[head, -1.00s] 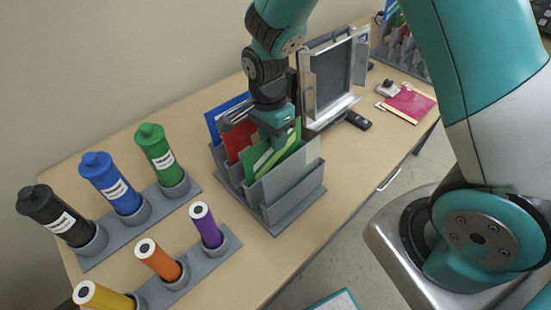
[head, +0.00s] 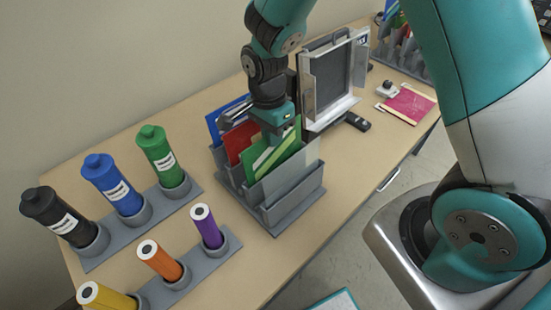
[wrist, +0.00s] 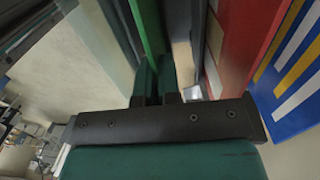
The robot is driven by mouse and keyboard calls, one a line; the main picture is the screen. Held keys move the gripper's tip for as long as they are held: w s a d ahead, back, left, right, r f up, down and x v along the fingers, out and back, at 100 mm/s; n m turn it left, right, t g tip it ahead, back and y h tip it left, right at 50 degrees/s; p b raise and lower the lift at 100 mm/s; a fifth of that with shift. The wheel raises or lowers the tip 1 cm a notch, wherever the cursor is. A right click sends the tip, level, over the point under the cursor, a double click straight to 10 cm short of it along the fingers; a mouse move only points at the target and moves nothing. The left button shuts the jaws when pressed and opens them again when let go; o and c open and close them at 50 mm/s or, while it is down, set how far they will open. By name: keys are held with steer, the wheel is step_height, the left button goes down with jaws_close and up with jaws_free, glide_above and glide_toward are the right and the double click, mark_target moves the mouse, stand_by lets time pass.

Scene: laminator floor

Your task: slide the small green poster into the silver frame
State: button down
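The small green poster (head: 281,151), with pale stripes, stands upright in a slot of the grey rack (head: 290,205) on the desk. My gripper (head: 275,137) points down at its top edge. In the wrist view the two fingers (wrist: 156,82) are close together, with the edge of the green poster (wrist: 148,25) between them; they look shut on it. The fingertips are partly hidden in the head view. The silver frame (head: 309,90) stands upright behind and right of the rack, with a dark grey panel inside.
A red poster (head: 238,142) and a blue poster (head: 214,124) stand in the rack's slots close beside the green one. Black, blue and green bottles and several coloured tubes stand in holders at left. A pink poster (head: 411,104) lies flat at right, near a small black device (head: 357,121).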

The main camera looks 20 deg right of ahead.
step_height(320, 180, up, 10)
steer(key=w+p, duration=0.1)
steer(key=p, duration=0.6)
steer(key=shift+a+p, duration=0.15)
steer(key=shift+p, duration=0.15)
